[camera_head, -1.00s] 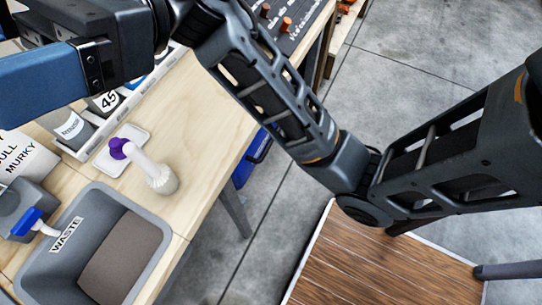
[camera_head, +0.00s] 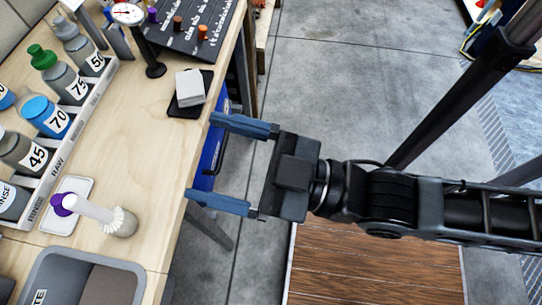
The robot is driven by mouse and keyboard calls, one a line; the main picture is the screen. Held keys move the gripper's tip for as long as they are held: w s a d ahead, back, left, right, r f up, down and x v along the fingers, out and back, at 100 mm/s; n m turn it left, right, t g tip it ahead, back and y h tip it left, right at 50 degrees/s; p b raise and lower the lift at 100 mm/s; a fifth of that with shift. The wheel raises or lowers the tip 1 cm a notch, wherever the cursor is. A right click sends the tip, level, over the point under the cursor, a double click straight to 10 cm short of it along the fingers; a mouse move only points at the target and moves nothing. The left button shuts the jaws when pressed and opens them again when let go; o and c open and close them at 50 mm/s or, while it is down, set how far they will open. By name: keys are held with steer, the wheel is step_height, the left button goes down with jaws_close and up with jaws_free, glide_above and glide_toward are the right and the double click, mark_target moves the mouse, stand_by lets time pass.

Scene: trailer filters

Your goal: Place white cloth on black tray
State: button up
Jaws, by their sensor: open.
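A folded white cloth (camera_head: 189,86) sits on the small black tray (camera_head: 184,108) near the table's right edge, toward the back. The tray's dark rim shows around the cloth. My gripper (camera_head: 212,162) is open and empty, its two blue fingers spread apart and pointing left. It is at the table's right edge, in front of the tray and cloth and apart from them. The nearer finger's tip overlaps the table edge in the picture.
A grey waste bin (camera_head: 75,262) stands at front left. Several numbered bottles stand in a rack (camera_head: 60,165). A gauge (camera_head: 127,14) and peg board (camera_head: 190,22) are at the back.

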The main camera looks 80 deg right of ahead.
steer(key=s+d+f+m+g, duration=0.1)
steer(key=s+f+g, duration=0.1)
steer(key=s+f, duration=0.1)
steer(key=s+d+f+m+g+y, duration=0.1)
steer(key=s+d+f+g, duration=0.1)
steer(key=s, duration=0.3)
steer(key=shift+s+d+f+g, duration=0.35)
steer(key=shift+f+g, duration=0.25)
steer(key=shift+f, duration=0.25)
